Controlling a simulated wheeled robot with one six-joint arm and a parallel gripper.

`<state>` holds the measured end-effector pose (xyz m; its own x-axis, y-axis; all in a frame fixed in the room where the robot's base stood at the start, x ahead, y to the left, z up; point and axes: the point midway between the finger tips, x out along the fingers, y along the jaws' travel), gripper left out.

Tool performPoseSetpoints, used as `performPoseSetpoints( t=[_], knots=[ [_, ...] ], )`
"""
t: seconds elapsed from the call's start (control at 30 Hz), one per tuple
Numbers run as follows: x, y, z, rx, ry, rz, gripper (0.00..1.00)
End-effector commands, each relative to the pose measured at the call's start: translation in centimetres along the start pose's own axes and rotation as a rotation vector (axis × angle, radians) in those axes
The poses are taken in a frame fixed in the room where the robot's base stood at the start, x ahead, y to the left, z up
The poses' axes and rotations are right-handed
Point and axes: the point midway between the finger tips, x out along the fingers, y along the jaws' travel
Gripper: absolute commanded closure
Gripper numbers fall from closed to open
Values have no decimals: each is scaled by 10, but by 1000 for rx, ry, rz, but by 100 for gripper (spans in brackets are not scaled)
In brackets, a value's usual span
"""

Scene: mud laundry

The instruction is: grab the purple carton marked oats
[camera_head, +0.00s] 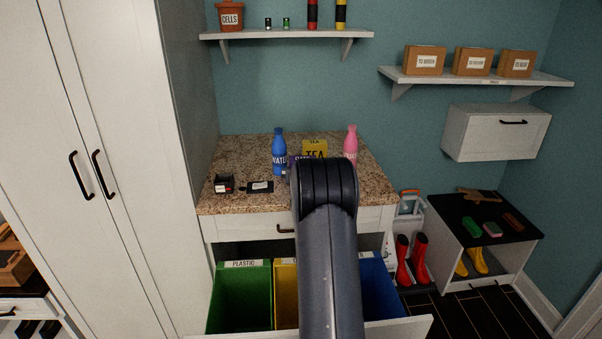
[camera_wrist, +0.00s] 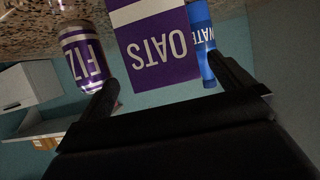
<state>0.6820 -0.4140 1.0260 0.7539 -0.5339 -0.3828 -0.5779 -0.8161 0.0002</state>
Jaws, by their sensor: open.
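The purple carton marked OATS (camera_wrist: 160,50) stands on the speckled counter. In the wrist view, which is upside down, it fills the top middle with its lettered face towards me. My gripper (camera_wrist: 165,75) is open, with one finger to each side of the carton in the picture and nothing held. I cannot tell how far the carton is from the fingertips. In the head view my arm hides my gripper and most of the carton.
A purple-and-white can (camera_wrist: 82,62) and a blue water bottle (camera_wrist: 200,40) flank the carton closely. A yellow tea box (camera_head: 315,147) and a pink bottle (camera_head: 350,142) stand on the counter (camera_head: 370,180). Open sorting bins (camera_head: 240,295) are below.

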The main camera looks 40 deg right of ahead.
Motion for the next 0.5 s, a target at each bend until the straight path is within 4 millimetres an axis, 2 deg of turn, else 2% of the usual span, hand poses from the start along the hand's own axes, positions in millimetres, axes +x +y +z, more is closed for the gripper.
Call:
performPoseSetpoints(
  t=[0.33,0.5],
  knots=[
    [18,0,3,1,-2,0,0],
    [38,0,8,0,-2,0,0]
  ],
)
